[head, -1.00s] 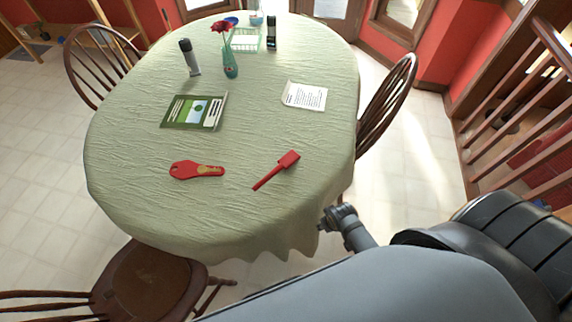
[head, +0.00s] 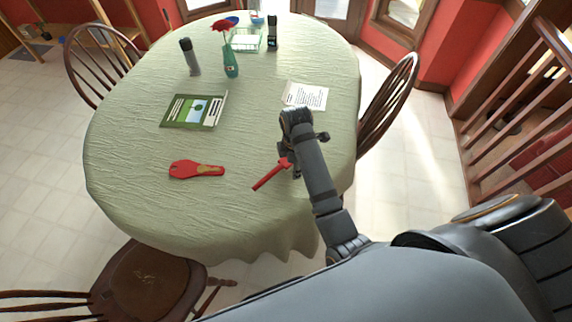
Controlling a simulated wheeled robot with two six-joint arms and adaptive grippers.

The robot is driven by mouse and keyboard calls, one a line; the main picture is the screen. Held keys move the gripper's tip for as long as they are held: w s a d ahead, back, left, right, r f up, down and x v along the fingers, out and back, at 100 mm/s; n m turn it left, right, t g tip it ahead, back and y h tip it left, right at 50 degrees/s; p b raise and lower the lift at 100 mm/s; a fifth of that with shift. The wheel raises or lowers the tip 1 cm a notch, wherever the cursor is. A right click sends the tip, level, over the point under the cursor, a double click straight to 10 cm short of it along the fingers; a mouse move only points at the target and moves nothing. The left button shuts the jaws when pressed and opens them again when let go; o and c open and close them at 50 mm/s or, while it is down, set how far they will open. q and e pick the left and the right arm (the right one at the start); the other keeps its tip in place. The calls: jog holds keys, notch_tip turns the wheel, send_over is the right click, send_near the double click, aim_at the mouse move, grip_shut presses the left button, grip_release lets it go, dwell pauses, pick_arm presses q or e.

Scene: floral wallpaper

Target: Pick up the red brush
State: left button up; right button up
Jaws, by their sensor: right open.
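The red brush (head: 268,177) lies on the table in the head view, its handle pointing down-left. Its wider head end is partly hidden behind my right arm. My right gripper (head: 295,172) is open and mostly hidden behind my own arm links. It is over or beside the brush's head end; I cannot tell whether it touches the brush. My left gripper is not in view.
A flat red tool (head: 196,169) lies left of the brush on the oval table (head: 140,190). A green booklet (head: 194,110), paper sheet (head: 306,95), dark canister (head: 189,57) and vase with a red flower (head: 230,64) stand or lie farther back. Chairs surround the table.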

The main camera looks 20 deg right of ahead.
jog(key=w+a+r+n, duration=0.1)
jog(key=n, duration=0.1)
jog(key=w+a+r+n, duration=0.1)
jog(key=r, duration=0.1)
jog(key=w+a+r+n, duration=0.1)
jog(key=r+n, duration=0.1)
jog(key=shift+w+a+n+g, duration=0.25)
jog(key=shift+w+n+g, duration=0.05)
jog(key=shift+w+g, duration=0.1)
jog(key=b, duration=0.4)
send_over(279, 166)
notch_tip(279, 166, down, 5)
jog(key=shift+s+r, duration=0.15)
jog(key=shift+f, duration=0.6)
jog(key=f, duration=0.4)
jog(key=shift+w+f, duration=0.2)
grip_shut()
jog(key=shift+r, duration=0.1)
